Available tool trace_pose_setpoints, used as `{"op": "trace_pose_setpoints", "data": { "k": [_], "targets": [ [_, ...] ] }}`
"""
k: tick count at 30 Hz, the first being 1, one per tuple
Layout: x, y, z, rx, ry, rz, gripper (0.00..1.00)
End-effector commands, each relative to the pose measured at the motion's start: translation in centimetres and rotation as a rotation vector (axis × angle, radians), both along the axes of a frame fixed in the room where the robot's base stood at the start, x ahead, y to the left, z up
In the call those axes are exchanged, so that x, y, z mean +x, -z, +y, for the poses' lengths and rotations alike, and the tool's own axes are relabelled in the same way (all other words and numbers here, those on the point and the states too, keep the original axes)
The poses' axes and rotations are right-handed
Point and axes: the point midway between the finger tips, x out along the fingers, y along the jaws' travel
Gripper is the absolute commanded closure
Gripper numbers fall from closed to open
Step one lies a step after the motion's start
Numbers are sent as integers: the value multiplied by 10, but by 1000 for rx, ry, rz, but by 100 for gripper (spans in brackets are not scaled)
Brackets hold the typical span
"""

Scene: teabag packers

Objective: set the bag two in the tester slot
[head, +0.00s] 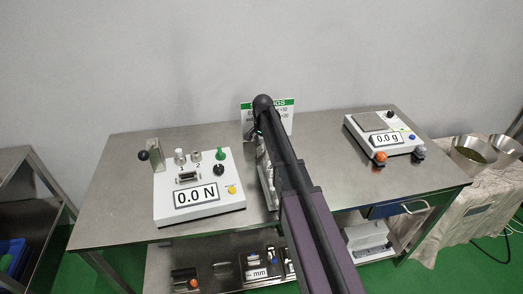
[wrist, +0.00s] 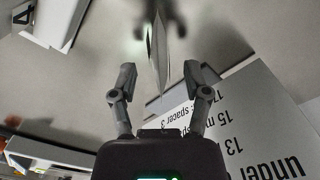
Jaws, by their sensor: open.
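The force tester (head: 199,205) is a white box with a 0.0 N display, on the left half of the steel table. It carries a small dark slot-like fitting above the display, knobs and two posts marked 1 and 2. My gripper (wrist: 160,67) is open, its two fingers apart in the wrist view. A thin pale upright piece (wrist: 155,42), seen nearly edge-on, shows beyond and between the fingertips, with no clear contact. I cannot tell whether it is bag two. In the head view my arm hides the gripper and the middle of the table.
A settings sign (head: 284,105) stands at the table's back; it fills the lower right of the wrist view (wrist: 260,125). A scale (head: 384,136) reading 0.0 g stands at right. A metallic holder (head: 266,183) is partly behind my arm.

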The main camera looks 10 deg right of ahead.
Motion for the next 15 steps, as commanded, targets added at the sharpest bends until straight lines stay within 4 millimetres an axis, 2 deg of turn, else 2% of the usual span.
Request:
{"op": "trace_pose_setpoints", "data": {
  "k": [7,9,15],
  "targets": [
    [0,0,0,0,0,0,39],
    [0,0,0,0,0,0,53],
    [0,0,1,0,-1,0,84]
  ]
}}
